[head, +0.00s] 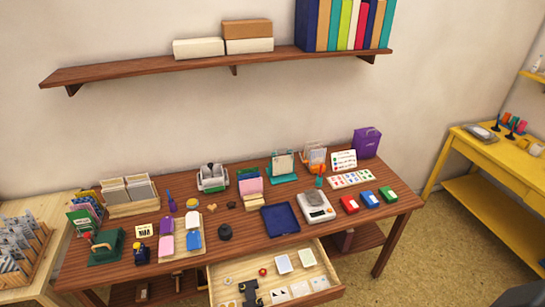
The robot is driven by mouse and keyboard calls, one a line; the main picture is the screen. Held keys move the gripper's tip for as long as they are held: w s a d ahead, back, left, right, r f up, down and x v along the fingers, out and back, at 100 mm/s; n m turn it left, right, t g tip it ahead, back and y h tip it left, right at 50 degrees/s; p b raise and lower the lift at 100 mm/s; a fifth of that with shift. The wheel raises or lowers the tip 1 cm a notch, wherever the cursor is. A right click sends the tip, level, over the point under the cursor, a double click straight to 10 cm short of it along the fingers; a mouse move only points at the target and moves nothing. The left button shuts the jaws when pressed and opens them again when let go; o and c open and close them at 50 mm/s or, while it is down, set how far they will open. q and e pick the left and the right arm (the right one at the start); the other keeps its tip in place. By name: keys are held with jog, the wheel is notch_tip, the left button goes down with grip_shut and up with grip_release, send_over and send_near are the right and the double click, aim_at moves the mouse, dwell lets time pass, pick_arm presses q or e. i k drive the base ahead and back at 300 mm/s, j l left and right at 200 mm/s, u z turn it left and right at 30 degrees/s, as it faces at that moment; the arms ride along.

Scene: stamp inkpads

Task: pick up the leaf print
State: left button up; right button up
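I cannot pick out the leaf print for certain at this size. Several small white cards lie in the open drawer (214,271) at the front of the wooden table. One card with a dark mark (280,295) lies near the drawer's front, with a second card (300,289) and a third card (320,283) to its right. Their marks are too small to read. Two pale framed pads, a left one (283,264) and a right one (307,257), lie behind them. Neither of my grippers shows in the head view.
A black object (250,292) and a small red item (263,272) are also in the drawer. The tabletop holds a dark blue tray (280,219), a scale (316,205) and red, blue and green inkpads (368,199). A yellow table (490,150) stands at right, with open floor between.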

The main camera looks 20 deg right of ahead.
aim_at(308, 259)
jog(key=k+z, duration=0.15)
jog(key=z, duration=0.5)
jog(key=l, duration=0.25)
jog(key=i+l+u, duration=0.1)
jog(key=l, duration=0.2)
jog(key=i, duration=0.65)
jog(key=k+j, duration=0.55)
jog(key=k, duration=0.2)
jog(key=z, duration=0.25)
